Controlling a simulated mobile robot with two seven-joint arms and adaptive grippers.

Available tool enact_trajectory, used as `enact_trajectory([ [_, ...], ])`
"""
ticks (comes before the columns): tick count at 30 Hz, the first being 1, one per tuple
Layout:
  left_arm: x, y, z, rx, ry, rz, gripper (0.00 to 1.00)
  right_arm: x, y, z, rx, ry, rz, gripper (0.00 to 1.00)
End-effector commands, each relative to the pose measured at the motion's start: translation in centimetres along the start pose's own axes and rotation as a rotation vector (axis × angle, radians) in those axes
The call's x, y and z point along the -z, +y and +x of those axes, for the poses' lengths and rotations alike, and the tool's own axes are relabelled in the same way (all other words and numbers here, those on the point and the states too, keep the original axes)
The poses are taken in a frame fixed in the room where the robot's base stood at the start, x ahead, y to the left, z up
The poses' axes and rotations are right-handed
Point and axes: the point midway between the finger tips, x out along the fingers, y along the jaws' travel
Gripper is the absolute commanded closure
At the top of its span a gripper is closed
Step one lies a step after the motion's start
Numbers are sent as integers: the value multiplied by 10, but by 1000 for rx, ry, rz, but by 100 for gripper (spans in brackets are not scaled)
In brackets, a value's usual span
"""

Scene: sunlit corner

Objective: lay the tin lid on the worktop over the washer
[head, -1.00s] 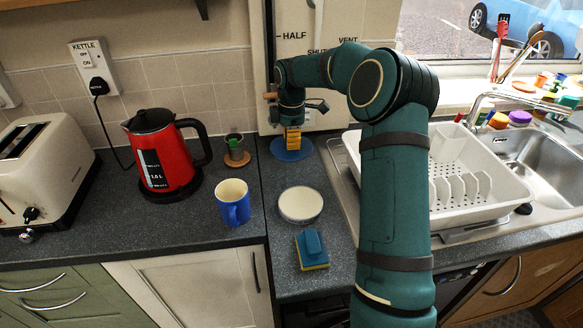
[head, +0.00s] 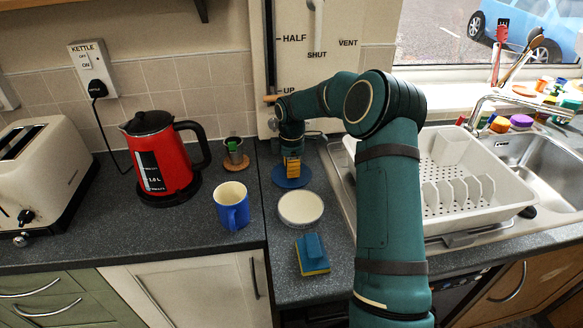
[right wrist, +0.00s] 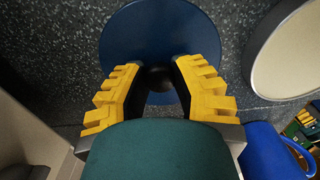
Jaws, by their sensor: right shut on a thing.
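My right gripper (head: 291,170) is shut on the dark knob (right wrist: 155,78) of a round blue lid (head: 281,181), taken to be the tin lid. The lid is level below the yellow fingers and also shows in the right wrist view (right wrist: 150,25). It is over the dark speckled worktop (head: 281,258), on the part right of the seam, behind a round cream-topped tin or dish (head: 300,208). I cannot tell whether the lid touches the worktop. A dark appliance front shows partly below this worktop, mostly hidden by my right arm. My left gripper is out of view.
A blue and yellow sponge (head: 312,256) lies in front of the cream round thing. A white dish rack (head: 450,195) and sink are right.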

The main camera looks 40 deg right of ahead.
Motion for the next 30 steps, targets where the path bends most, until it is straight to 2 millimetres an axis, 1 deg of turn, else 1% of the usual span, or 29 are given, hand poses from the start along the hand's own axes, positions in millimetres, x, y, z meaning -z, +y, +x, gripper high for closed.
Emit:
enact_trajectory([
  [1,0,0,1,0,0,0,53,0,0,2,1,0,0,100],
  [2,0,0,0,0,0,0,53,0,0,2,1,0,0,62],
  [3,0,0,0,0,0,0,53,0,0,2,1,0,0,48],
  [4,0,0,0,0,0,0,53,0,0,2,1,0,0,46],
  [13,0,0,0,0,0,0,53,0,0,0,1,0,0,46],
  [17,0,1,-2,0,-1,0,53,0,0,-10,-1,0,0,46],
  [20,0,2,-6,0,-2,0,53,0,0,-26,-3,0,1,46],
  [27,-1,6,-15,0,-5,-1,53,0,0,-77,-2,0,0,46],
  [30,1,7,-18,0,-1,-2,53,0,0,-94,-2,1,0,46],
])
